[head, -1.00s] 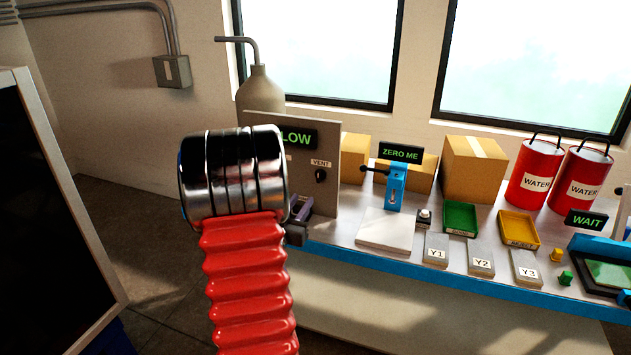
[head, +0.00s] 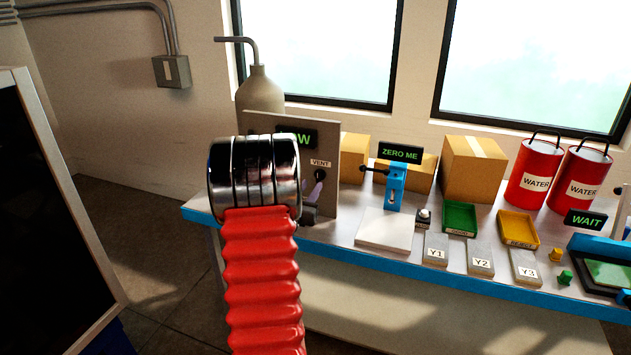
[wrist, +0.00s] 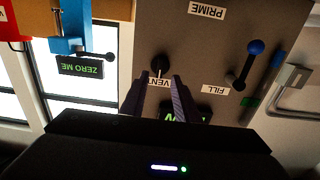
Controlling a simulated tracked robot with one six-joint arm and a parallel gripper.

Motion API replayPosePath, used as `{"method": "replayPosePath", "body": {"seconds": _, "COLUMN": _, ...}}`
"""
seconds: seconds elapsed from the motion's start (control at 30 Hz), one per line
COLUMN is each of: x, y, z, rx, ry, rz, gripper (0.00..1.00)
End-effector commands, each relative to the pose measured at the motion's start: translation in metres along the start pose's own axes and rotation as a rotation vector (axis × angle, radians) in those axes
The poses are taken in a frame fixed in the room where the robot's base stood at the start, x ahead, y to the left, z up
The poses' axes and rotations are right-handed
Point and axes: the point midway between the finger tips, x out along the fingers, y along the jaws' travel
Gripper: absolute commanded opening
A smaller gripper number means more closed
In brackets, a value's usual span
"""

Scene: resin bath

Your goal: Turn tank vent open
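The grey tank (head: 261,92) with a bent pipe stands behind an upright grey panel (head: 331,150). The panel has a black vent knob (head: 321,174) under a VENT label (head: 320,163). The knob also shows in the upside-down wrist view (wrist: 160,64), with its lever pointing towards my gripper. My gripper (wrist: 160,79) is open, its two dark fingers apart on either side of the knob's lever. Whether the fingertips touch it I cannot tell. In the head view my arm hides most of the gripper and part of the green LOW display (head: 303,139).
In the wrist view a blue-tipped lever (wrist: 254,48) sits on the panel near the PRIME (wrist: 208,10) and FILL (wrist: 215,89) labels. A blue stand (head: 396,185) with a ZERO ME display (head: 401,153) stands right of the panel. Boxes (head: 474,168) stand further right.

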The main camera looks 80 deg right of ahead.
Motion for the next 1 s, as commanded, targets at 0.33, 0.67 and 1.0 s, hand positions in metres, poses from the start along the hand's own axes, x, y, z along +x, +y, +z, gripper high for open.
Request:
{"method": "replayPosePath", "body": {"seconds": 0.33, "x": 0.045, "y": 0.000, "z": 0.000, "rx": 0.000, "ry": 0.001, "rz": 0.000, "gripper": 0.28}}
{"method": "replayPosePath", "body": {"seconds": 0.67, "x": 0.053, "y": 0.000, "z": 0.000, "rx": -0.001, "ry": 0.000, "rz": -0.001, "gripper": 0.28}}
{"method": "replayPosePath", "body": {"seconds": 1.0, "x": 0.053, "y": -0.001, "z": 0.000, "rx": -0.001, "ry": 0.000, "rz": -0.001, "gripper": 0.12}}
